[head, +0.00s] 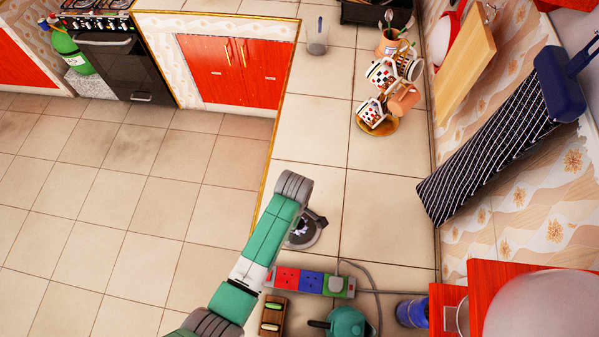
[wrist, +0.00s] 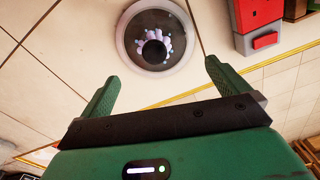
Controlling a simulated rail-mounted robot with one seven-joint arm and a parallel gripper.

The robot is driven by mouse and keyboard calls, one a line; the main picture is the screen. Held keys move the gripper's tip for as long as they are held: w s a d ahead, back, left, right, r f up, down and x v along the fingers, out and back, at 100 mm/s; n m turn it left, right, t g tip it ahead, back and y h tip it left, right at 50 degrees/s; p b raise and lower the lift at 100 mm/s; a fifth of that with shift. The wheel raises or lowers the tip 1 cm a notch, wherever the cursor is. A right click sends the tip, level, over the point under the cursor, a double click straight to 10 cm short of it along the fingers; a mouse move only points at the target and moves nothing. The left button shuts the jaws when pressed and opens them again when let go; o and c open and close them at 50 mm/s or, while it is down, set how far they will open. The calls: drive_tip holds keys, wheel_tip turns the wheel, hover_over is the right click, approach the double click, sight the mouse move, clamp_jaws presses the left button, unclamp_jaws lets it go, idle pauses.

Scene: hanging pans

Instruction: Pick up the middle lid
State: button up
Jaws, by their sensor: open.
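One round lid (wrist: 154,52) lies on the tiled counter in the wrist view, with a pale rim, a dark face, a purple-white flower pattern and a black knob in its middle. The same lid (head: 303,240) shows in the head view, partly covered by my arm's end. I see no other lid, so I cannot tell whether it is a middle one. My gripper (wrist: 160,74) is open and empty; its two green fingers point toward the lid, and the lid's edge appears just ahead of and between the fingertips. In the head view my gripper is mostly hidden.
A power strip (head: 311,281) with red and blue sockets lies below the lid. A teal kettle (head: 347,322) stands below it. A mug rack (head: 377,124), a clear cup (head: 317,37) and a leaning cutting board (head: 467,63) stand farther up. Counter right of the lid is clear.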

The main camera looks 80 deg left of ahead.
drive_tip(key=shift+w+f, duration=0.15)
drive_tip(key=shift+f, duration=1.15)
drive_tip(key=shift+w+f, duration=0.2)
drive_tip(key=shift+f, duration=1.1)
drive_tip(key=shift+w+f, duration=0.15)
drive_tip(key=shift+f, duration=1.15)
drive_tip(key=shift+c, duration=0.2)
